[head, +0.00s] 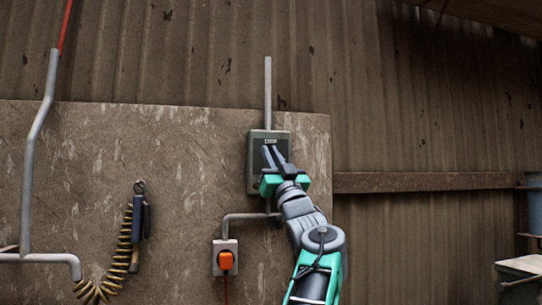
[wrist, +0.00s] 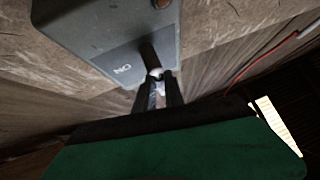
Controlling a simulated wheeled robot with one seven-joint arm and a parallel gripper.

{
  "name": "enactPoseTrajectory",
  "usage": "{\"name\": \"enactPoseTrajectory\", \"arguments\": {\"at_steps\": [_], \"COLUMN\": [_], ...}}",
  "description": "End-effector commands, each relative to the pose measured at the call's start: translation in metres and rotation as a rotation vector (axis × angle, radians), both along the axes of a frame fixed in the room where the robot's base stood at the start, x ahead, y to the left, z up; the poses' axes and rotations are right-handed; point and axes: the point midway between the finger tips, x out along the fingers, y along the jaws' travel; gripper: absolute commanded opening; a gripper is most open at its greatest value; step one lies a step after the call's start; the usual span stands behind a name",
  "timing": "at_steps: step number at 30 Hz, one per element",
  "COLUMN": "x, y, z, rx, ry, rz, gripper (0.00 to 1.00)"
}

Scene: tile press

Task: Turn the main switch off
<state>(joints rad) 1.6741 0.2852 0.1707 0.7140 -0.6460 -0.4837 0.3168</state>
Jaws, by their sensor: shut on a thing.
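The main switch is a grey box (head: 254,180) fixed to the board on the wall. It also shows in the wrist view (wrist: 110,35), with the label "ON" beside a dark lever (wrist: 150,54). My gripper (head: 272,157) is in front of the box in the head view and hides its middle. In the wrist view my gripper (wrist: 158,92) is shut on the lever's light-coloured end, with a dark finger on either side. The lever's exact angle is hard to tell.
A conduit (head: 268,95) runs up from the box. A coiled yellow hose (head: 122,250) hangs at left. The corrugated wall at right is mostly clear, with a wooden beam (head: 420,182).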

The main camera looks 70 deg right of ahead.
Motion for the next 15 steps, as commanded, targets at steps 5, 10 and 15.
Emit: {"name": "enactPoseTrajectory", "arguments": {"at_steps": [5, 10, 15], "x": [0.0007, 0.0004, 0.0001], "y": [0.0015, 0.0011, 0.0008], "z": [0.0020, 0.0015, 0.0011], "rx": [-0.003, -0.002, -0.001], "ry": [0.001, 0.000, 0.000], "rz": [0.000, 0.000, -0.001], "gripper": [0.17, 0.31, 0.35]}}
